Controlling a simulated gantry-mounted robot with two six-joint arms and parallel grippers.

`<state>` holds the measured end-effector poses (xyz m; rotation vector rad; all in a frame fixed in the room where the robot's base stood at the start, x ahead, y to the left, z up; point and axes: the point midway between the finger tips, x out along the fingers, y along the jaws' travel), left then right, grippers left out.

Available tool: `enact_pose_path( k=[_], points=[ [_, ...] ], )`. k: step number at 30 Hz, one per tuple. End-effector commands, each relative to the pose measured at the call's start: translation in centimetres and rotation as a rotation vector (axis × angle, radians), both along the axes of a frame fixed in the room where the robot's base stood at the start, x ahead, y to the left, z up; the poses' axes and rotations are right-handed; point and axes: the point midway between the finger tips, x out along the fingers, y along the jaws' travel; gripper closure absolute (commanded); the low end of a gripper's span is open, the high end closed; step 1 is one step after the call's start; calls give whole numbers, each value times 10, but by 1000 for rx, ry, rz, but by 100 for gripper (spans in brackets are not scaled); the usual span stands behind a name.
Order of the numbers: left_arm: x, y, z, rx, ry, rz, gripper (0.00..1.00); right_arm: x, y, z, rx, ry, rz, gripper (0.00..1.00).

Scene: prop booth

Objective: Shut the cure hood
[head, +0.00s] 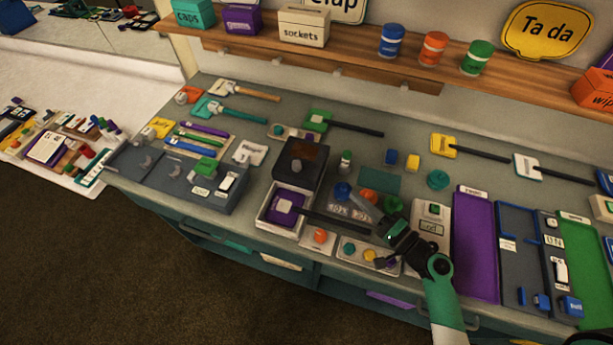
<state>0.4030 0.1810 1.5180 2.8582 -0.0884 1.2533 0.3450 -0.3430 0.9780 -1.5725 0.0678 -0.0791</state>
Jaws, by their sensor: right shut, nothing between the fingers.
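The cure hood stands open near the middle of the bench. Its dark lid (301,158), with a brownish window, is raised at the back of a pale box-shaped base (265,217). A paddle with a purple square head (287,206) lies in the base, and its dark handle (335,219) runs out to the right. My right gripper (386,231) is shut and empty, to the right of the hood and near the handle's far end. I cannot tell whether it touches the handle. My left gripper is not in view.
Blue, orange and green round pieces (367,196) lie right of the hood. A pale panel with coloured knobs (362,254) sits at the front edge. Purple (474,246) and green trays lie farther right. A dark tool tray (170,172) is left. A shelf (360,60) overhangs the back.

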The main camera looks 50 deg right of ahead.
Motion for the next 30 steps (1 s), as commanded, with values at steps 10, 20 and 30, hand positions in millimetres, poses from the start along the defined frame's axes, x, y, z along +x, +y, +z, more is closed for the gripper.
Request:
enact_pose_path(
  k=[10, 20, 30],
  points=[
    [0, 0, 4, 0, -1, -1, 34, 22, -3, 4, -6, -1, 3, 100],
    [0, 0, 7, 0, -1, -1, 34, 92, -9, 5, -7, -3, 3, 100],
    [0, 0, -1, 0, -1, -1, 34, 167, -16, 4, -6, -3, 2, 100]
  ],
)
